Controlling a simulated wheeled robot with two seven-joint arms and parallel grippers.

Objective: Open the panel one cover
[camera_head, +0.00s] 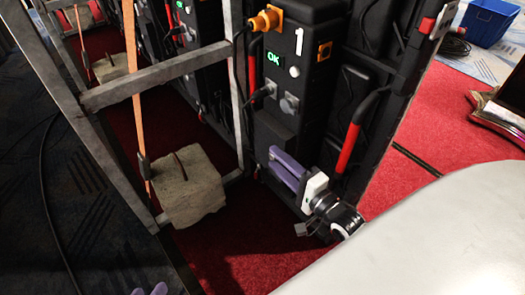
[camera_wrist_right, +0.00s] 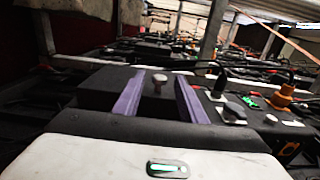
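Panel one (camera_head: 282,60) is a black unit marked "1", with a green OK display, an orange plug and several knobs. My right gripper (camera_head: 284,168) is in front of its lower part, with purple fingers pointing left. In the right wrist view the gripper (camera_wrist_right: 159,97) is open. A silver knob (camera_wrist_right: 159,78) on a black box-like face shows between its fingers, with visible gaps on both sides. I cannot tell how far the fingertips are from that face. My left gripper (camera_head: 150,290) shows only purple tips at the bottom edge.
A metal frame (camera_head: 155,75) with concrete-like blocks (camera_head: 190,188) stands to the left. A red-gripped handle (camera_head: 350,145) is right of my right gripper. A blue crate (camera_head: 488,20) is at the top right. Red carpet (camera_head: 225,235) lies open below.

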